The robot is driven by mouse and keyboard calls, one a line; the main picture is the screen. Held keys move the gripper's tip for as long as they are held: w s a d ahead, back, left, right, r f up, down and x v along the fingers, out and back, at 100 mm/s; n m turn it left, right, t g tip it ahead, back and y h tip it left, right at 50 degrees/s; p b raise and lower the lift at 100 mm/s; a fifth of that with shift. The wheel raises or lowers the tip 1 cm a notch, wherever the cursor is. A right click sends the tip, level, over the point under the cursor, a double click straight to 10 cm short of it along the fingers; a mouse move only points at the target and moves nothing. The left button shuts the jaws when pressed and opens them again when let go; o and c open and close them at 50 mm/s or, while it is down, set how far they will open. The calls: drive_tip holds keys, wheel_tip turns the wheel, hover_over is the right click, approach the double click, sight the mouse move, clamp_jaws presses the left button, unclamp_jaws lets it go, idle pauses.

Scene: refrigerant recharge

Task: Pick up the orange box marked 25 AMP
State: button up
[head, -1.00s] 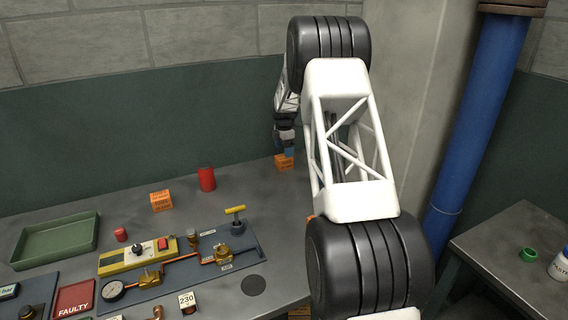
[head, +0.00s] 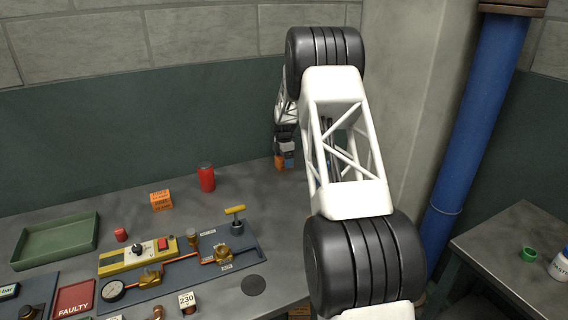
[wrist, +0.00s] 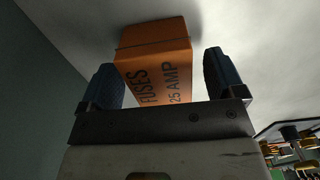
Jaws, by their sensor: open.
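The orange box (wrist: 153,63) marked "FUSES 25 AMP" stands on the bench between the two blue fingers of my gripper (wrist: 165,80) in the wrist view. A gap shows between the box and the right finger; the left finger is close to the box, and I cannot tell if it touches. My gripper is open around it. In the head view the box (head: 280,162) is mostly hidden behind my gripper (head: 286,161) at the back of the bench. A second orange box (head: 161,200) stands further left; its marking is too small to read.
A red can (head: 206,178) stands left of my gripper. A green tray (head: 57,243), a yellow-and-grey gauge panel (head: 138,256) and a red FAULTY plate (head: 74,298) lie further left. The dark green wall (head: 130,130) is close behind. A blue pipe (head: 478,120) rises at right.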

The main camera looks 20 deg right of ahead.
drive_tip(key=shift+f, duration=0.85)
drive_tip(key=c, duration=1.1)
drive_tip(key=shift+r, duration=0.15)
drive_tip(key=shift+r, duration=1.4)
drive_tip(key=shift+s+a+r, duration=0.1)
drive_tip(key=shift+s+r, duration=0.1)
drive_tip(key=shift+r, duration=0.1)
drive_tip(key=s+a, duration=0.1)
drive_tip(key=s, duration=0.4)
drive_tip(key=s+a+r, duration=0.1)
drive_tip(key=s+a, duration=0.1)
drive_tip(key=s, duration=0.3)
drive_tip(key=s+a, duration=0.1)
drive_tip(key=s, duration=0.4)
drive_tip(key=shift+a+r, duration=0.15)
drive_tip(key=shift+a, duration=0.1)
